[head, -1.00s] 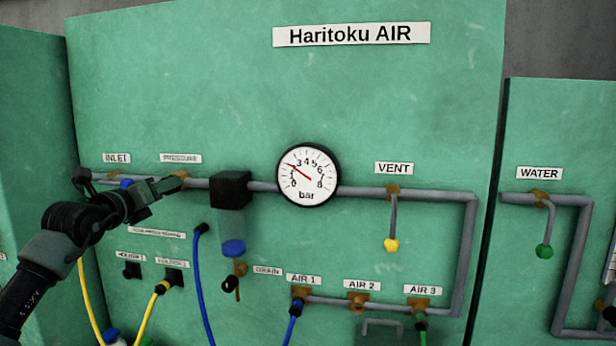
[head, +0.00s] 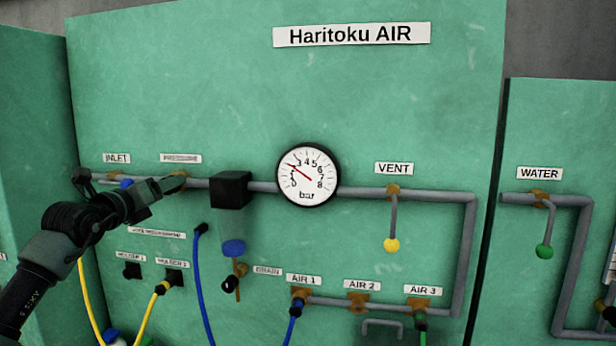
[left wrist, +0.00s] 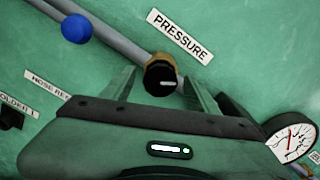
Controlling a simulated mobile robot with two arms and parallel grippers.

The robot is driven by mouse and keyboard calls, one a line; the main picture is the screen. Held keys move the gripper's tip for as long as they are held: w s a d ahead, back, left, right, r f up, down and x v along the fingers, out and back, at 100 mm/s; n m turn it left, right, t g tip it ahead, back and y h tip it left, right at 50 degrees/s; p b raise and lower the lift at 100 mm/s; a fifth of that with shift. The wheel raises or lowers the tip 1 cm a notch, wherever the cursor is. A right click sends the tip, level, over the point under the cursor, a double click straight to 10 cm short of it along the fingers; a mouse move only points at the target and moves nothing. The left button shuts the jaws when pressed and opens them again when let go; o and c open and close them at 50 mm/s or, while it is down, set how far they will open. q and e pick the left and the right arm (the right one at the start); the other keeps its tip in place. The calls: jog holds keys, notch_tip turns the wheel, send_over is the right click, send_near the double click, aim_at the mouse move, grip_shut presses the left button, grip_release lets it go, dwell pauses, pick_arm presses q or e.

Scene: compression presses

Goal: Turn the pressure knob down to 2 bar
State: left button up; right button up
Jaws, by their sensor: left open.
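The pressure knob (left wrist: 160,76) is black with a white mark, on a brass fitting beside the PRESSURE label (left wrist: 180,36). In the left wrist view it sits between the fingertips of my open left gripper (left wrist: 158,84), with gaps visible on both sides. In the head view my left gripper (head: 178,183) reaches in from the left below the PRESSURE label and mostly hides the knob. The round gauge (head: 308,176) has a red needle pointing up-left, at about 2 bar. My right gripper is not in view.
A grey pipe (head: 420,195) runs across the green panel. A blue inlet handle (left wrist: 76,28) is close to the left of the knob. A black filter block (head: 230,189) stands just right of my gripper. Yellow and blue hoses hang below.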

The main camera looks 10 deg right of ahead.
pick_arm(q)
jog(key=b+v, duration=0.6)
jog(key=v, duration=0.1)
dwell(0.5)
